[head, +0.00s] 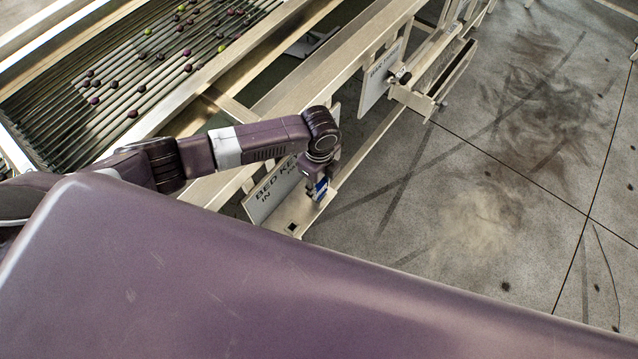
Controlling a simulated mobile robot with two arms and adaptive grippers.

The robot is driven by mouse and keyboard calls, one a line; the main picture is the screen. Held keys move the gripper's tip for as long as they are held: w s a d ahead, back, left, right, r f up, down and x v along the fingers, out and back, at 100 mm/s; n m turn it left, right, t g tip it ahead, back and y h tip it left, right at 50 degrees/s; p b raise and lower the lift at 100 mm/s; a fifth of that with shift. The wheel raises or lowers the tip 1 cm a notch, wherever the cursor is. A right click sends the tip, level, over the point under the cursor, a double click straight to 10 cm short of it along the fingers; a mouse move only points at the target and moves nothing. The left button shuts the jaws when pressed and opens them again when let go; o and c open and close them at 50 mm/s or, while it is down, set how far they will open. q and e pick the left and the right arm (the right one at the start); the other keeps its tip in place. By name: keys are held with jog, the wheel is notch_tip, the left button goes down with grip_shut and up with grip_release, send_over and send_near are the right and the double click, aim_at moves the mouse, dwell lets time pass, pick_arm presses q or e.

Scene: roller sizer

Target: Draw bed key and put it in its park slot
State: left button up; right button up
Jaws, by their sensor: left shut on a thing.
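My left gripper (317,192) points down at the cream ledge beside the white sign reading "BED KEY IN" (268,196). It is shut on the bed key (321,185), of which only a small blue part shows between the fingers. The key's lower end is hidden, so I cannot tell whether it sits in the ledge or is clear of it. A dark square slot (292,227) shows in the ledge's near end, a little below and left of the gripper. Part of the sign is hidden behind my arm. My right gripper is out of view.
The roller bed (120,70) with several dark and green fruits lies at upper left. A second white sign (382,75) and a bracket with a dark knob (402,77) stand farther along the frame.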

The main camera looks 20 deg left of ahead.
aim_at(319, 186)
pick_arm(q)
jog(key=shift+f+b, duration=0.5)
jog(key=shift+f, duration=0.55)
jog(key=o, duration=1)
jog(key=shift+r, duration=0.1)
jog(key=shift+c, duration=0.2)
jog(key=shift+r, duration=0.1)
notch_tip(319, 186, up, 12)
jog(key=shift+f, duration=0.1)
jog(key=shift+f, duration=0.1)
